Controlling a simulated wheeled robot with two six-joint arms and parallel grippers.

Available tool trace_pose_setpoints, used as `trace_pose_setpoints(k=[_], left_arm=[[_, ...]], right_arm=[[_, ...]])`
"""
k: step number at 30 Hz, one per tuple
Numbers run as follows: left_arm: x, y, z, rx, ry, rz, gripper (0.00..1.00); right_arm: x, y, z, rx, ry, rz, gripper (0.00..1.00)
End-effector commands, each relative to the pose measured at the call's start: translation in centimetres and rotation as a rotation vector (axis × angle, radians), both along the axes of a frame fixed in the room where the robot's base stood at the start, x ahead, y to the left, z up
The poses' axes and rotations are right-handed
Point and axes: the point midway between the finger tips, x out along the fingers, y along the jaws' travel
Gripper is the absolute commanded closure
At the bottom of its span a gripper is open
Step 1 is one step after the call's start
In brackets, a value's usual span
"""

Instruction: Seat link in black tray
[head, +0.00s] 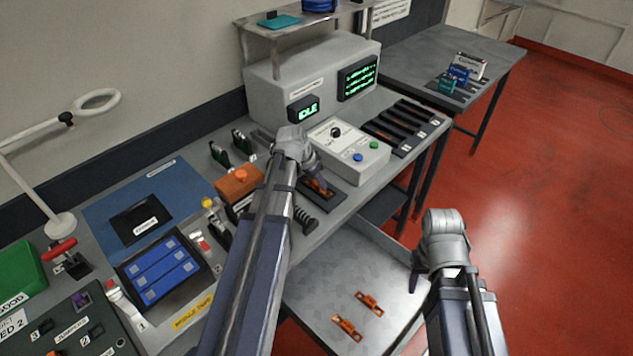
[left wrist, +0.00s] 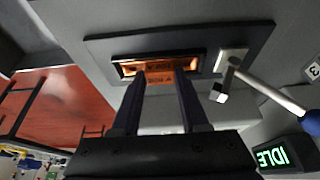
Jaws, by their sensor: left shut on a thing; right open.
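The black tray (head: 335,203) lies flat on the bench in front of the white button box. My left gripper (head: 317,183) points down over it, shut on a copper-orange link (head: 319,188). In the left wrist view the link (left wrist: 158,73) is between the fingertips (left wrist: 163,72), lined up with the long recess of the tray (left wrist: 245,35). The fingers hide part of the link, and I cannot tell whether it touches the recess floor. Two more orange links, a far one (head: 369,303) and a near one (head: 347,328), lie on the metal shelf. My right gripper (head: 414,283) is open beside that shelf.
A grey lever with a blue end (left wrist: 265,95) stands close beside the tray. The white button box (head: 350,150) is just behind it, and an orange-topped block (head: 238,182) is to the left. The metal shelf (head: 350,270) is mostly bare.

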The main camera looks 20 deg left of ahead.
Motion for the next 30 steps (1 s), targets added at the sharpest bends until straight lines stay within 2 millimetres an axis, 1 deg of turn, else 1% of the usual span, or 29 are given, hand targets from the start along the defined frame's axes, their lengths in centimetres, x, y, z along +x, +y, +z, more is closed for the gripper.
trace_pose_setpoints(k=[2, 3, 11, 19, 23, 26, 30], left_arm=[[0.0, 0.0, -0.4, 0.0, 0.0, 0.0, 1.0], [0.0, 0.0, -0.4, 0.0, 0.0, 0.0, 0.55], [0.0, 0.0, -0.3, 0.0, 0.0, 0.0, 0.26], [0.0, 0.0, -0.2, 0.0, 0.0, 0.0, 0.26], [0.0, 0.0, 0.2, 0.0, 0.0, 0.0, 0.26], [-0.3, 0.1, 0.9, 0.0, 0.0, 0.0, 0.26], [-0.8, 0.2, 2.4, 0.0, 0.0, 0.001, 0.26]], right_arm=[[0.0, 0.0, -0.4, 0.0, 0.0, 0.0, 0.5], [0.0, 0.0, -0.4, 0.0, 0.0, 0.0, 0.5], [0.0, 0.0, -0.3, 0.0, 0.0, 0.0, 0.5], [0.0, 0.0, -0.2, 0.0, 0.0, 0.0, 0.5], [0.0, 0.0, 0.2, 0.0, 0.0, 0.0, 0.5], [0.0, 0.0, 0.9, 0.0, 0.0, 0.0, 0.5], [0.0, 0.0, 2.4, 0.0, 0.0, 0.0, 0.5]])
